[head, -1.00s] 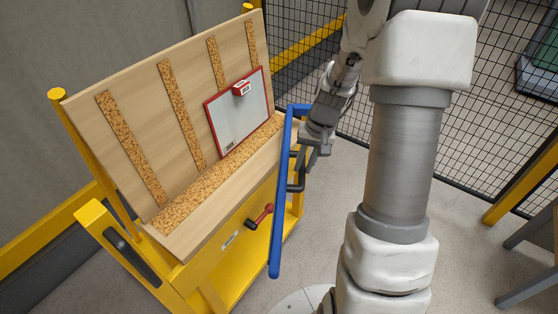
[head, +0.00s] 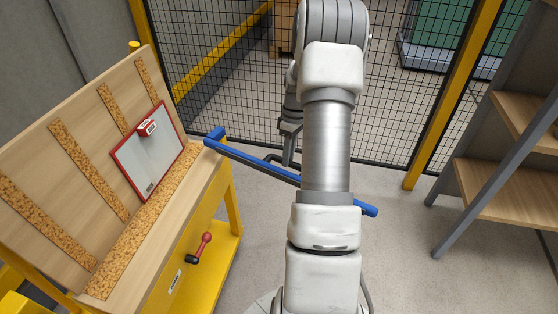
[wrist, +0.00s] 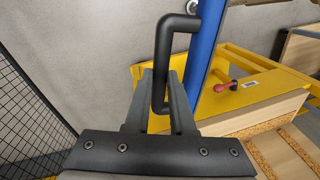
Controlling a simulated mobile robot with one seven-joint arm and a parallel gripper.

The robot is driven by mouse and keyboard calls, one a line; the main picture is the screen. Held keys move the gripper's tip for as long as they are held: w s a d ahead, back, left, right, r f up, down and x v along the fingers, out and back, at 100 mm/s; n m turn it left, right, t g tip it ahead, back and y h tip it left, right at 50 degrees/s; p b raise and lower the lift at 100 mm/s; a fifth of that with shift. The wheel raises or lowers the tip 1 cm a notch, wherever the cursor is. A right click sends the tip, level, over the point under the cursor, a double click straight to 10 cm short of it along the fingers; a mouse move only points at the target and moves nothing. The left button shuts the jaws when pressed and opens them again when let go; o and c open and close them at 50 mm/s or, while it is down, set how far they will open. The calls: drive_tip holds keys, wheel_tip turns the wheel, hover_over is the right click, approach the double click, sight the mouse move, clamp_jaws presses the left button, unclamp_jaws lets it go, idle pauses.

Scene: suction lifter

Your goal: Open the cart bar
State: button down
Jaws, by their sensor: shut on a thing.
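The blue cart bar (head: 250,160) is swung out from the far end of the yellow cart (head: 205,275). It stretches to the right, and my arm hides part of it. The bar also shows in the wrist view (wrist: 204,50). Its black bent handle (wrist: 178,22) stands between the fingers of my gripper (wrist: 160,76), which is shut on it. In the head view my gripper (head: 289,128) is on the far side of the bar, partly hidden by my arm.
A slanted wooden panel with cork strips tops the cart and holds a red-framed white board (head: 150,165). A red-knobbed lever (head: 202,246) is on the cart's side. A black mesh fence (head: 235,70) stands behind. Shelves (head: 500,190) stand at right. Floor between is clear.

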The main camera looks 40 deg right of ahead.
drive_tip(key=shift+w+d+n, duration=0.3)
drive_tip(key=shift+d, duration=0.3)
drive_tip(key=c, duration=0.8)
unclamp_jaws()
drive_tip(key=shift+o, duration=0.2)
drive_tip(key=w+d+r+p, duration=0.1)
drive_tip(key=d+r+p, duration=0.2)
drive_tip(key=r, duration=1.4)
drive_tip(key=shift+w, duration=0.15)
drive_tip(key=shift+r, duration=0.1)
